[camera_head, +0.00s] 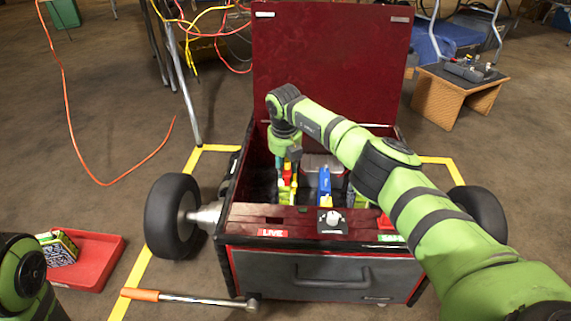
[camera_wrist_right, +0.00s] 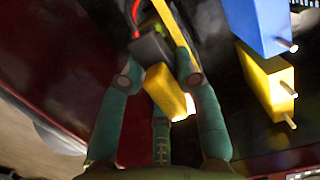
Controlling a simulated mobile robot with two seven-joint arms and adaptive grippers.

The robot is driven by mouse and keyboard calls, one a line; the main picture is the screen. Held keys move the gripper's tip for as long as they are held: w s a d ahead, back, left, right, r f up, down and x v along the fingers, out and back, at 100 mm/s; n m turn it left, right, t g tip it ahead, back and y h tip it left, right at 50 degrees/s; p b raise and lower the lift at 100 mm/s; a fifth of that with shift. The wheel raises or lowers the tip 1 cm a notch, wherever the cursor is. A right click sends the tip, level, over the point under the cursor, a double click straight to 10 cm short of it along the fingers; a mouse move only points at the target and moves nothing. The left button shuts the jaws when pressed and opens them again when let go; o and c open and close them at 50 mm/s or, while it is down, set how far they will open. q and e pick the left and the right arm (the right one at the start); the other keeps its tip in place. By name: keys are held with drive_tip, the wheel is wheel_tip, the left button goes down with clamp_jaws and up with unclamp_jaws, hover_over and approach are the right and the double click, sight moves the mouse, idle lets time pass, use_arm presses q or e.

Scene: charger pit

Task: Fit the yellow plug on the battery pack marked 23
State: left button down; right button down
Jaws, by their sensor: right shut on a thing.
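My right gripper (camera_head: 287,178) reaches down into the left part of the open dark red chest (camera_head: 325,55). In the right wrist view, my right gripper (camera_wrist_right: 162,82) is shut on a yellow plug (camera_wrist_right: 168,92). A black block (camera_wrist_right: 152,47) with red and yellow leads lies against the plug between the fingers. To the right in the chest is a blue block (camera_head: 324,180) above a yellow one; they also show in the wrist view as a blue block (camera_wrist_right: 258,25) and a yellow block (camera_wrist_right: 268,82), with metal pins. No number 23 is readable. Only part of my left arm shows.
The chest has black wheels (camera_head: 172,216) and a front ledge with a knob (camera_head: 332,221) and a LIVE label (camera_head: 272,233). A wrench with an orange handle (camera_head: 140,294) lies in front.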

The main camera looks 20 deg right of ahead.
drive_tip(key=shift+f, duration=0.3)
drive_tip(key=c, duration=0.8)
unclamp_jaws()
drive_tip(key=r, duration=0.4)
drive_tip(key=s+r, duration=0.1)
drive_tip(key=r, duration=0.6)
drive_tip(key=shift+s+a+r, duration=0.35)
drive_tip(key=shift+a+r, duration=0.05)
